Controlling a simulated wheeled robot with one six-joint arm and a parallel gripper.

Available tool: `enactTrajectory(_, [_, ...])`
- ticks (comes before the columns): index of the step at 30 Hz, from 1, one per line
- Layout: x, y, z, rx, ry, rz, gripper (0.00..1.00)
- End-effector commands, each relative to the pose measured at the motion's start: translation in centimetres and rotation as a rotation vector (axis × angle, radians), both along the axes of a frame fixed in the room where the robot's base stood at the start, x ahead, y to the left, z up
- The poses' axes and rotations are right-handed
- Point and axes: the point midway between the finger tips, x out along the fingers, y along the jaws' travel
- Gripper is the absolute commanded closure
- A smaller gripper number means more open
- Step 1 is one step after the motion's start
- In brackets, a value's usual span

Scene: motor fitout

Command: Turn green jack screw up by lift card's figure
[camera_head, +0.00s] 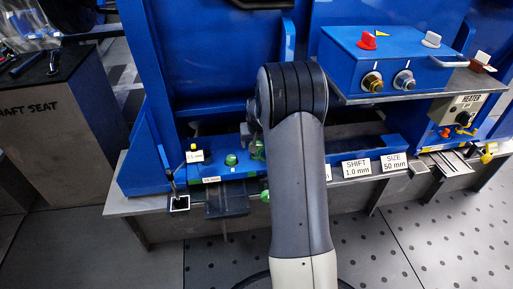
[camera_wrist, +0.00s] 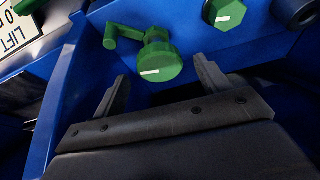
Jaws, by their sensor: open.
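In the wrist view a green screw head (camera_wrist: 158,62) with a white mark and a side crank handle (camera_wrist: 122,33) stands in front of the jaws. A second green hex head (camera_wrist: 225,12) with a white mark is at the top edge. I cannot tell for sure which is the jack screw. My gripper (camera_wrist: 161,70) is open, its fingers below and to either side of the first head, gripping nothing. The lift card (camera_wrist: 18,42) is at the upper left, tilted and cut off; its figure is not fully readable.
A green knob (camera_head: 231,160) sits on the blue rail. Cards reading SHIFT 1.0 mm (camera_head: 357,168) and SIZE 50 mm (camera_head: 394,162) stand to the right. A blue control box (camera_head: 385,62) on a grey shelf and a heater box (camera_head: 462,108) are further right. Dark round part (camera_wrist: 295,10) is beside the hex head.

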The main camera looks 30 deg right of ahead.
Motion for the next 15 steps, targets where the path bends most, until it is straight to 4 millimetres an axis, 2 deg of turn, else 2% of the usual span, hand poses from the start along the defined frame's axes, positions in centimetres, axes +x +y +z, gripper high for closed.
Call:
enactTrajectory(1, [0.22, -0.09, -0.75, 0.000, 0.000, 0.000, 0.28])
enactTrajectory(4, [0.43, -0.16, -1.23, 0.000, 0.000, 0.000, 0.28])
enactTrajectory(13, [0.53, -0.19, -1.31, 0.000, 0.000, 0.000, 0.28])
enactTrajectory(15, [0.53, -0.19, -1.31, 0.000, 0.000, 0.000, 0.32])
